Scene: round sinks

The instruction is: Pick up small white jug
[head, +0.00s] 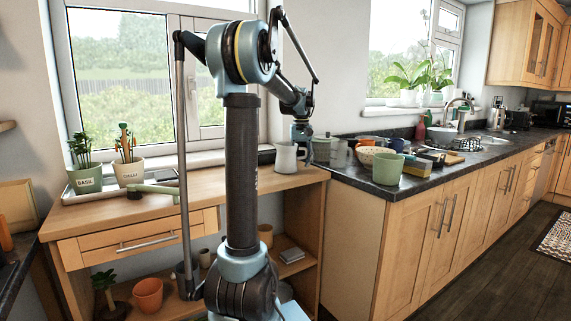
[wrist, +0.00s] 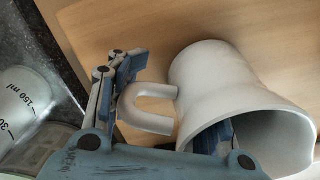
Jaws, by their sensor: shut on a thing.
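The small white jug (head: 286,158) is at the right end of the wooden side table, by the dark worktop. It fills the right of the wrist view (wrist: 205,75), mouth towards the camera and handle to the left. My gripper (head: 303,143) is at the jug's right side in the head view. In the wrist view my gripper (wrist: 178,98) has one finger beyond the handle and the other partly inside the mouth, with the handle and near wall between them. It is shut on the jug. I cannot tell whether the base touches the table.
The wooden side table (head: 215,183) holds potted plants (head: 129,165) on a tray at left. The dark worktop (head: 372,180) at right holds a green cup (head: 387,169) and several bowls. A measuring cup (wrist: 22,98) stands close to my gripper's left in the wrist view.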

